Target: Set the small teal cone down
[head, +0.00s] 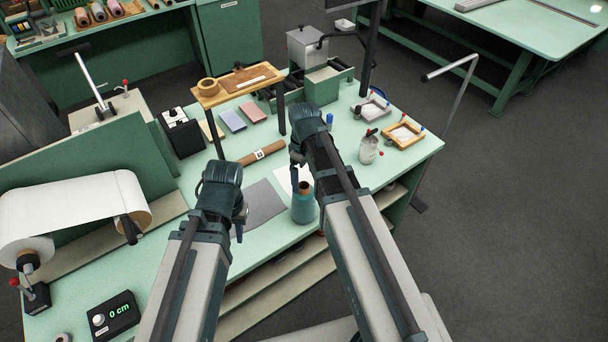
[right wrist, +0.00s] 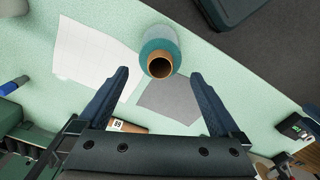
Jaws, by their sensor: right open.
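The small teal cone (head: 303,208) stands upright on the green table near its front edge, at the edge of a grey sheet (head: 262,207) and a white sheet. In the right wrist view the cone (right wrist: 158,43) shows its brown core opening, just ahead of the fingertips. My right gripper (right wrist: 160,73) is open and empty, its fingers spread to either side, with no visible contact with the cone. My left gripper (head: 240,224) hangs left of the cone over the grey sheet; its jaws are too unclear to read.
A brown roll (head: 262,153) lies behind the sheets. A clear jar (head: 368,150) and wooden-framed trays (head: 404,135) stand to the right. A small raised shelf (head: 238,85) stands behind.

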